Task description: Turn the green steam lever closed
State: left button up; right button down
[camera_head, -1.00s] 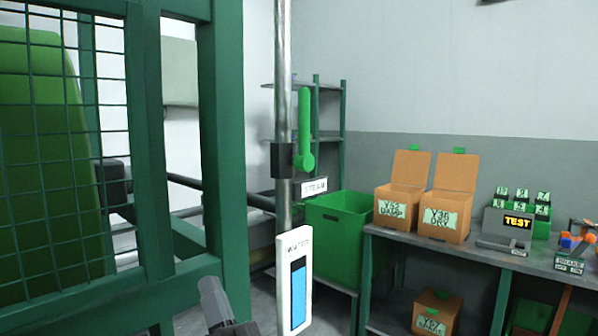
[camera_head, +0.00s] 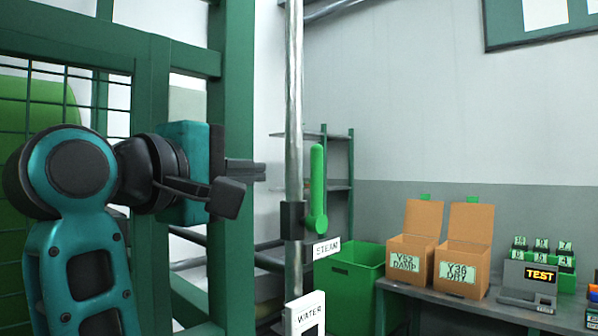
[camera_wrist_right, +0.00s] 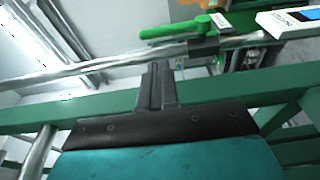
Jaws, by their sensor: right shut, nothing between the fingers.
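The green steam lever (camera_head: 317,190) points straight up from its pivot on a dark valve block (camera_head: 293,220) on the vertical steel pipe (camera_head: 294,110). A STEAM label (camera_head: 327,249) sits just below it. My right gripper (camera_head: 262,171) is shut and empty, left of the pipe and apart from the lever, at about the height of its upper half. In the right wrist view the closed fingers (camera_wrist_right: 158,68) point toward the pipe, and the green lever (camera_wrist_right: 176,30) lies beyond them to the upper right. My left gripper is not in view.
A green mesh-panelled frame (camera_head: 150,190) stands close at left, beside my right arm. A WATER gauge (camera_head: 305,312) is low on the pipe. A green bin (camera_head: 352,280), open cartons (camera_head: 412,250) and a TEST device (camera_head: 530,283) are at right. Room right of the lever looks clear.

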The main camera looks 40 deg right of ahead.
aim_at(315, 172)
pick_arm(q)
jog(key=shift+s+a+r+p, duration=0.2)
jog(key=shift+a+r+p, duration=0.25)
jog(key=shift+p, duration=0.5)
pick_arm(e)
jog(key=x, duration=1.3)
jog(key=shift+w+d+f, duration=0.1)
jog(key=shift+d, duration=0.25)
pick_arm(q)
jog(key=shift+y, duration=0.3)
pick_arm(e)
jog(key=shift+d, duration=0.1)
